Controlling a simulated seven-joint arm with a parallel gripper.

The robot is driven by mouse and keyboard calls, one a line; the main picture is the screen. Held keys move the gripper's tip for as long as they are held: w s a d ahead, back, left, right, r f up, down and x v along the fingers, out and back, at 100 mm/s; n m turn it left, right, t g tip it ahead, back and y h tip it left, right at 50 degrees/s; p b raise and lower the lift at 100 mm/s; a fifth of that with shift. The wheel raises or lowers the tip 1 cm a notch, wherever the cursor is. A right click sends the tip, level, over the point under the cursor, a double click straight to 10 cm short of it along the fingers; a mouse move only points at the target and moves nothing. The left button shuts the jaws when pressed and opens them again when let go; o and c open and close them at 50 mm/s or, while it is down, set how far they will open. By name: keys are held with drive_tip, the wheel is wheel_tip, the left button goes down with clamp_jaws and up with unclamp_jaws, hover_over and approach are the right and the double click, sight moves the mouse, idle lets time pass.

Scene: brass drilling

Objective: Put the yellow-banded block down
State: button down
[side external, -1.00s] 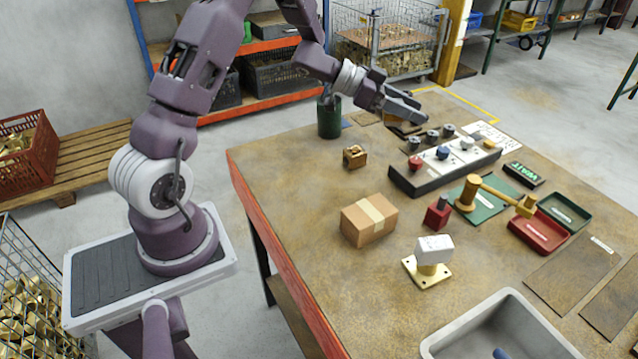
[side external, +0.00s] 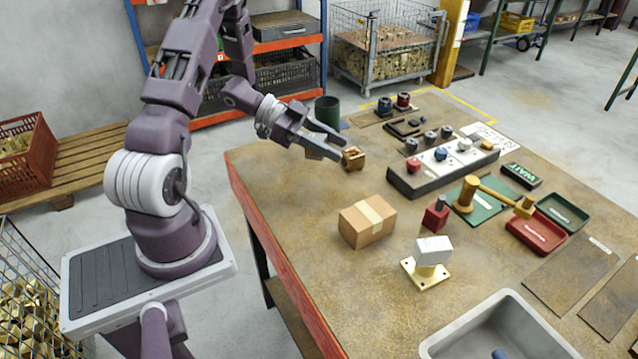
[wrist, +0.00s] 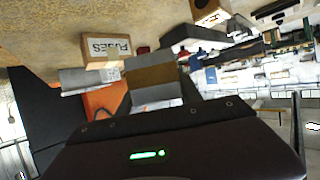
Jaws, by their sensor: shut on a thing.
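The yellow-banded block (wrist: 152,82) is grey with a broad dull-yellow band across it, and shows up close at the middle of the wrist view. My gripper (side external: 328,146) is shut on it. In the side view the fingers hide most of the block. My gripper is over the far left part of the workbench (side external: 290,190), left of a small brass part (side external: 353,158). I cannot tell how high the block is above the bench top.
A taped cardboard box (side external: 368,220) stands nearer the camera. A dark green cup (side external: 328,112) is behind my gripper. A control panel with knobs (side external: 442,165) lies to the right. Bare bench top lies between my gripper and the box.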

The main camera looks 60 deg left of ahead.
sight(331, 188)
wheel_tip(331, 188, down, 9)
drive_tip(key=shift+f, duration=0.1)
idle(0.3)
drive_tip(key=c, duration=0.8)
unclamp_jaws()
